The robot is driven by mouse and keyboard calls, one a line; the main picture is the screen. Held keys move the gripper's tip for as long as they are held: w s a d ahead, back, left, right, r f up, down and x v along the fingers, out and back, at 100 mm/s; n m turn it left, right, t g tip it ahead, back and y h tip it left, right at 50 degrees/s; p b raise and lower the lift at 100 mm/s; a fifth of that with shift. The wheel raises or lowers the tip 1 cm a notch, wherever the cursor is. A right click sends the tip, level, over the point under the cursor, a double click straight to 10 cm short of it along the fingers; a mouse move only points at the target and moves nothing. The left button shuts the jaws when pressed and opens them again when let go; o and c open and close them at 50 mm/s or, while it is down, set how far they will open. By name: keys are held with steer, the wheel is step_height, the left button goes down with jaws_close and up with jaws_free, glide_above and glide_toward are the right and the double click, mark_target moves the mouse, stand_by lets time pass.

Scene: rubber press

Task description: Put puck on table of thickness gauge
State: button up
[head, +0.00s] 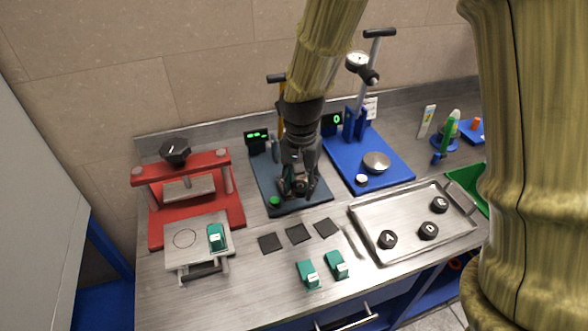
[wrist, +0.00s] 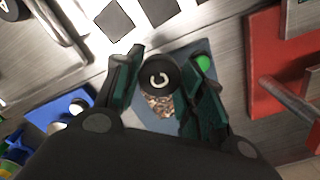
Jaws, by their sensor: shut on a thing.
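My gripper (head: 298,184) is low over a dark blue-grey instrument base (head: 315,200) with a green button (head: 275,201) and a green-lit display (head: 257,135). In the wrist view my gripper (wrist: 160,88) is shut on a black puck (wrist: 158,74) marked C, held between the two fingers. Under the puck a brownish, mottled round part (wrist: 158,104) shows; I cannot tell whether they touch. This instrument appears to be the thickness gauge, but my arm hides most of it and its table in the head view.
A blue stand (head: 395,172) with a dial and silver disc is to the right. A red press (head: 150,230) is to the left. A metal tray (head: 410,248) holds pucks A, D and another. Dark squares (head: 298,233) and green-topped pieces (head: 308,274) lie in front.

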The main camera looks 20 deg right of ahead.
steer(key=w, duration=0.2)
steer(key=w+p, duration=0.1)
steer(key=w, duration=0.2)
steer(key=w+d+p, duration=0.1)
steer(key=w, duration=0.2)
steer(key=shift+d+f, duration=0.1)
steer(key=shift+f, duration=0.3)
steer(key=shift+f+p, duration=0.8)
steer(key=shift+f, duration=0.95)
steer(key=o, duration=0.9)
steer(key=shift+f, duration=0.15)
steer(key=shift+o, duration=0.4)
step_height(320, 180, up, 12)
steer(key=b, duration=0.3)
steer(key=shift+r, duration=0.2)
